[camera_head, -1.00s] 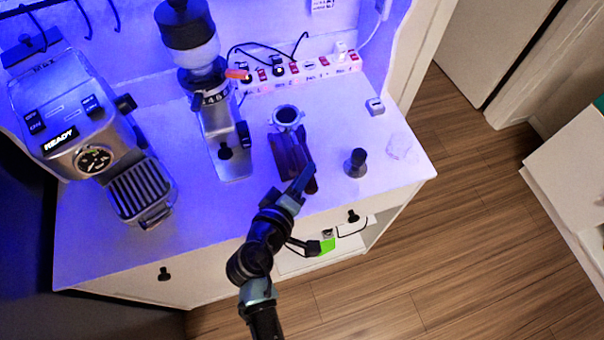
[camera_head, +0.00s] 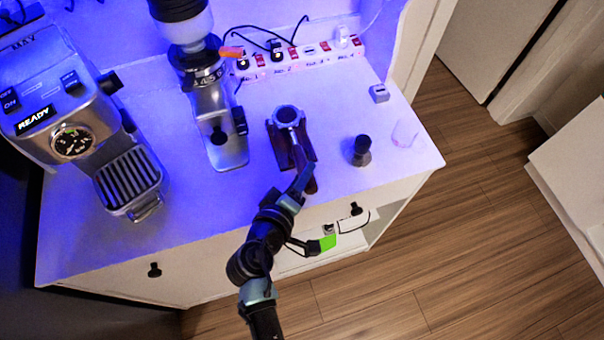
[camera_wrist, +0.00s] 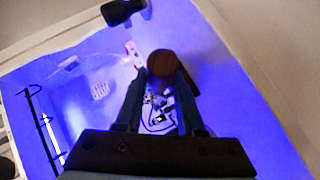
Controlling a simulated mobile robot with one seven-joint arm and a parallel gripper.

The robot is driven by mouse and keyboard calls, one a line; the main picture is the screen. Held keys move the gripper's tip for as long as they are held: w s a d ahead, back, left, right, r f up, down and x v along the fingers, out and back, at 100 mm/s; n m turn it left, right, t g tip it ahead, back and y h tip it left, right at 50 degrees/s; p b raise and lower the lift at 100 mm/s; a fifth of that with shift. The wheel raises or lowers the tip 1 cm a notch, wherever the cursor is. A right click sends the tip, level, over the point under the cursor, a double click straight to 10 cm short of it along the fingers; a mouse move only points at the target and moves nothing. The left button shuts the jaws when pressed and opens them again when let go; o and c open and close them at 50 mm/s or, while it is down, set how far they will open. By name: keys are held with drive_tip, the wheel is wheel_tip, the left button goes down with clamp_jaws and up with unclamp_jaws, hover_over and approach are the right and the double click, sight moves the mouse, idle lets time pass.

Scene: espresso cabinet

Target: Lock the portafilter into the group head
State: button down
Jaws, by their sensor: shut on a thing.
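The portafilter (camera_head: 287,116) shows its round metal basket at the far end of a dark wooden stand (camera_head: 276,145); its handle points toward me. My gripper (camera_head: 301,180) is shut on the handle near the counter's front edge. In the wrist view my gripper (camera_wrist: 161,88) has its two fingers around the brown, round handle end (camera_wrist: 163,64). I cannot tell whether the portafilter touches the stand. The espresso machine (camera_head: 85,112) stands at the left, its display reading READY. Its group head is hidden from above by the machine's body.
A grinder (camera_head: 205,85) stands between the machine and the stand. A tamper (camera_head: 361,150) stands to the right, and a power strip (camera_head: 300,60) lies at the back. The counter's front strip is clear.

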drive_tip(key=shift+r, duration=0.1)
drive_tip(key=shift+c, duration=2.2)
unclamp_jaws()
drive_tip(key=shift+s, duration=0.1)
